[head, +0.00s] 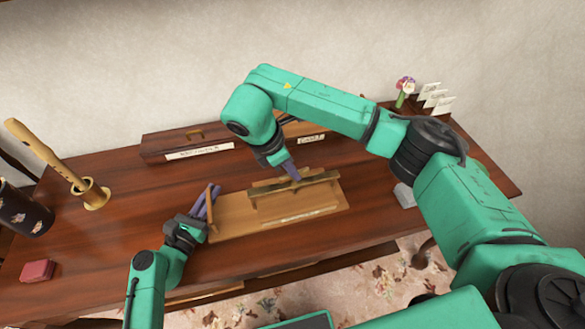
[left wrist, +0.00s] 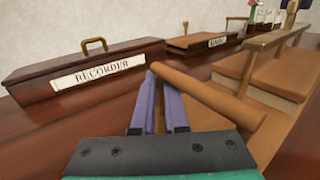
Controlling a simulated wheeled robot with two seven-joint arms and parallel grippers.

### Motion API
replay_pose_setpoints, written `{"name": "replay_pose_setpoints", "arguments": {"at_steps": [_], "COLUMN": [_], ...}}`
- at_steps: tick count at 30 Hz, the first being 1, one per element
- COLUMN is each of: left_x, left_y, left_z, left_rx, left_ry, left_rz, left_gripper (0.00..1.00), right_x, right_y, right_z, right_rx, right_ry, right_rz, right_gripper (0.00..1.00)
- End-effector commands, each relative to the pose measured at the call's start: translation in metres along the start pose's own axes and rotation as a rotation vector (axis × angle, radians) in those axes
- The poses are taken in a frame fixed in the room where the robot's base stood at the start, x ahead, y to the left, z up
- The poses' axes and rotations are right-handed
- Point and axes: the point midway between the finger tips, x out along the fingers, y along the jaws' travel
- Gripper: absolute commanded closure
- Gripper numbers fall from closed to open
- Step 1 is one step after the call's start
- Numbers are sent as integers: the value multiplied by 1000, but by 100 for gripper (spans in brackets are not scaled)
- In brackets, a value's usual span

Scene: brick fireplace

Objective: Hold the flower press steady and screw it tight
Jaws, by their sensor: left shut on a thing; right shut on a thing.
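The flower press (head: 300,206) is a light wooden block on a longer base board, near the middle of the table, with a bar (head: 318,177) across its top. A round wooden handle (head: 211,192) stands at the board's left end; it also shows in the left wrist view (left wrist: 215,98). My left gripper (head: 206,200) is shut on this handle, its purple fingers (left wrist: 160,95) just under it. My right gripper (head: 293,174) reaches down from above and is shut at the top bar; its fingertips partly hide what it grips.
A recorder case (left wrist: 85,72) and a second flat box (head: 305,130) lie behind the press. A wooden recorder (head: 50,155) stands in a round stand (head: 95,194) at left, near a dark cup (head: 22,212) and red box (head: 38,270). Flowers (head: 405,86) and cards (head: 432,97) stand back right.

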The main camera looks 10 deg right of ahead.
Motion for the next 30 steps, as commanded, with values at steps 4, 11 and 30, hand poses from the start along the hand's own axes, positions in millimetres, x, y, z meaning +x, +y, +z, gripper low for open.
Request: {"name": "replay_pose_setpoints", "arguments": {"at_steps": [4,11,30], "left_x": [0,0,0], "left_y": [0,0,0], "left_z": [-1,-1,-1], "left_rx": [0,0,0], "left_ry": [2,2,2], "left_rz": [0,0,0], "left_gripper": [100,100,100], "right_x": [0,0,-8], "right_y": [0,0,1], "right_z": [0,0,0], "right_rx": [21,25,21], "right_ry": [0,0,1], "right_rz": [-8,-9,-6], "right_gripper": [100,100,55]}}
